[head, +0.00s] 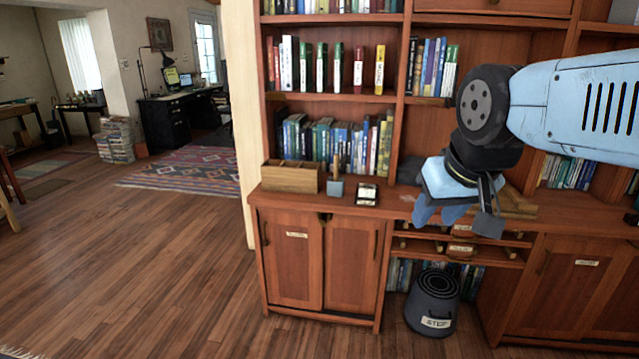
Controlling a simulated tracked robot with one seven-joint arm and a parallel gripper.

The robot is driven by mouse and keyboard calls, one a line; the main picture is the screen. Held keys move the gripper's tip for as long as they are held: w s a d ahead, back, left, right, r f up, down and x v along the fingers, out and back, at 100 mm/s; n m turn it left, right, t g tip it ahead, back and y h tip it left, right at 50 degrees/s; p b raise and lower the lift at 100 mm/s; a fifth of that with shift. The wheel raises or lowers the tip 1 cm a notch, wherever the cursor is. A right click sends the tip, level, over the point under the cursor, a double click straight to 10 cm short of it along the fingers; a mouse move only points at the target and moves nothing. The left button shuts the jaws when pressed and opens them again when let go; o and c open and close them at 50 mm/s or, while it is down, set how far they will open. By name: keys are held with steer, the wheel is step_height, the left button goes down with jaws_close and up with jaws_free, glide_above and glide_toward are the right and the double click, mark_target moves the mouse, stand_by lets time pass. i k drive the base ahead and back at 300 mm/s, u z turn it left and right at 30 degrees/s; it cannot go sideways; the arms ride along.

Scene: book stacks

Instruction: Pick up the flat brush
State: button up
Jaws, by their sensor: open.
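What looks like the flat brush (336,187) is on the bookcase counter, right of a wooden box. It has a thin upright brown handle above a wide grey-blue lower part; I cannot tell whether that part is bristles or a holder. My gripper (456,214) is open, to the right of the brush and apart from it, in front of the counter. Nothing shows between its fingers. My gripper and arm hide part of the counter and shelves behind them.
The open wooden box (291,178) stands left of the brush. A small black-and-white item (366,194) lies right of it. Wooden boards (516,203) lie behind my gripper. Shelves of books rise above the counter (400,203).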

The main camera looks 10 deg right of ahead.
mark_target(337, 157)
steer(key=u, duration=0.1)
steer(key=i, duration=1)
steer(key=z, duration=0.1)
